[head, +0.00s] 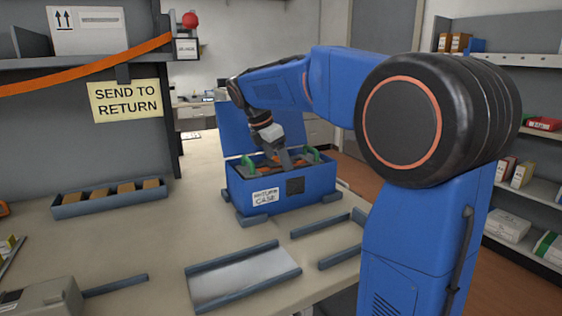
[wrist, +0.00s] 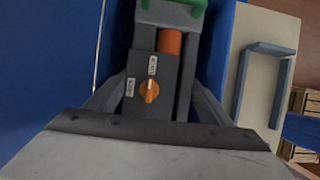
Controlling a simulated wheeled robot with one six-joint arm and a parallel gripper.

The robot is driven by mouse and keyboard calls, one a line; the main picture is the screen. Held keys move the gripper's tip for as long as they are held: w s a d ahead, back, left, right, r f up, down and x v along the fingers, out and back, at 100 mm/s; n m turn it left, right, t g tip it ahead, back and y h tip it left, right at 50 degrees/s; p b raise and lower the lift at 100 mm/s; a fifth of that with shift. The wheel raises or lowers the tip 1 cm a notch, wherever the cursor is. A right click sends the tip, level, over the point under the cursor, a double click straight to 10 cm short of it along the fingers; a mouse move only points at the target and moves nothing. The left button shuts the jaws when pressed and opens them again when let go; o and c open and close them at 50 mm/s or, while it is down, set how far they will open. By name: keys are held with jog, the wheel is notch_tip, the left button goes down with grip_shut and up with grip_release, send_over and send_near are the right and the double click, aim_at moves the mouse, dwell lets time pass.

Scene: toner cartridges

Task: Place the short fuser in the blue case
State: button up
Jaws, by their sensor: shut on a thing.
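The blue case (head: 233,196) stands open on the table, its lid raised at the back and a "RETURN CASE" label on its front. My gripper (head: 285,165) reaches down into the case opening. The short fuser, a dark grey unit with an orange roller, an orange knob and a green handle, shows in the wrist view (wrist: 140,72) between my fingers. My gripper (wrist: 155,108) is shut on it. In the head view green handles show at both ends of the opening. The fuser's underside is hidden, so I cannot tell whether it touches the case floor.
An empty grey tray (head: 240,282) with blue-grey side rails lies in front of the case. An empty rail frame (head: 330,225) is to its right. A long tray (head: 110,206) with several brown blocks is at left, below a "SEND TO RETURN" sign (head: 126,101).

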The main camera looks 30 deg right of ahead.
jog(key=shift+f, duration=1.5)
jog(key=shift+f, duration=0.1)
jog(key=o, duration=2.1)
jog(key=v, duration=1.1)
jog(key=shift+a+r, duration=0.15)
jog(key=shift+r, duration=0.15)
jog(key=shift+a+r, duration=0.1)
jog(key=shift+r, duration=0.15)
